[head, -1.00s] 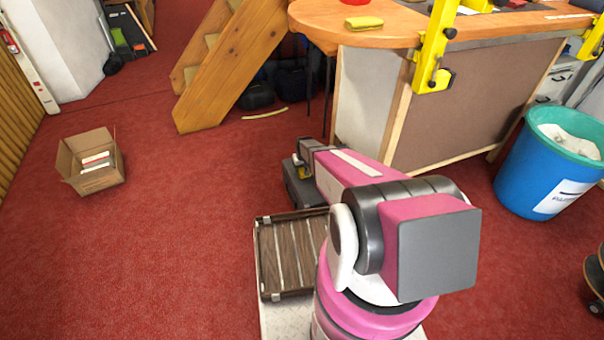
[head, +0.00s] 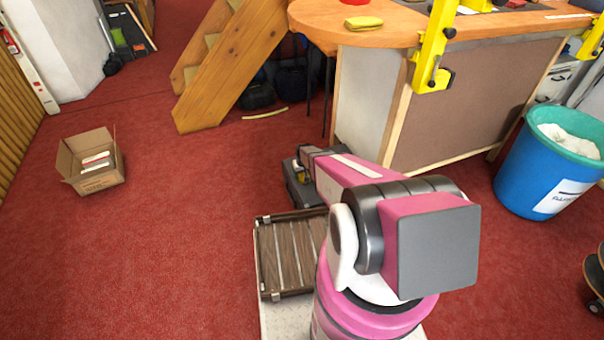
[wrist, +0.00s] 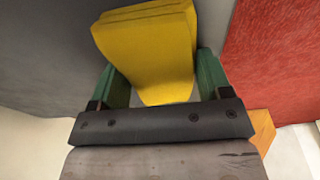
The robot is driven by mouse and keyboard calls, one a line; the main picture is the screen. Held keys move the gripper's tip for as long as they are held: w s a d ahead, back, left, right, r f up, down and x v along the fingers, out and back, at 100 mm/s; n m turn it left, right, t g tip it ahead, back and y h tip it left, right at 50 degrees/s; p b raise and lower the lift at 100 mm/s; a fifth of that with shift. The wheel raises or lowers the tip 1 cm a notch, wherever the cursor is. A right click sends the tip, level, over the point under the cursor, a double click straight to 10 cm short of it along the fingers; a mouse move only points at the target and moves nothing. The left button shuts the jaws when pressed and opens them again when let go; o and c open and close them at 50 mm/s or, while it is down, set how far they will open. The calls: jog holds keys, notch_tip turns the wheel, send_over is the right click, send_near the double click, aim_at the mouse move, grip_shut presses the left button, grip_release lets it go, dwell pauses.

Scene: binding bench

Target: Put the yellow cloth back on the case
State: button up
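The yellow cloth (wrist: 150,52) sits between the two green fingers of my gripper (wrist: 160,78) in the wrist view, its sides against the fingertips. My gripper looks shut on it. A small yellow bit of it shows in the head view beside my gripper (head: 303,172). The dark grey case (head: 300,192) stands on the carpet below my gripper, partly hidden by my arm. Its grey surface (wrist: 50,45) fills the upper left of the wrist view. I cannot tell whether the cloth touches the case.
Another yellow folded piece (head: 363,22) lies on the wooden bench (head: 320,25). A slatted wooden tray (head: 285,255) is left of my arm. A cardboard box (head: 92,165) stands left, a blue bin (head: 540,170) right. Red carpet between box and tray is clear.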

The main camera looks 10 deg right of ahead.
aim_at(303, 175)
jog(key=o, duration=0.3)
jog(key=shift+f, duration=0.5)
jog(key=shift+o, duration=0.4)
jog(key=shift+r, duration=0.3)
jog(key=shift+o, duration=0.2)
notch_tip(303, 175, up, 12)
jog(key=s, duration=0.1)
jog(key=shift+s+d+r, duration=0.15)
jog(key=shift+s+d, duration=0.05)
jog(key=shift+s, duration=0.2)
jog(key=s+r+m+g, duration=0.1)
jog(key=s+r+m, duration=0.1)
jog(key=s+r, duration=2.2)
jog(key=shift+s+a+r+g, duration=0.15)
jog(key=shift+a+r+g, duration=0.05)
jog(key=shift+r+g, duration=0.25)
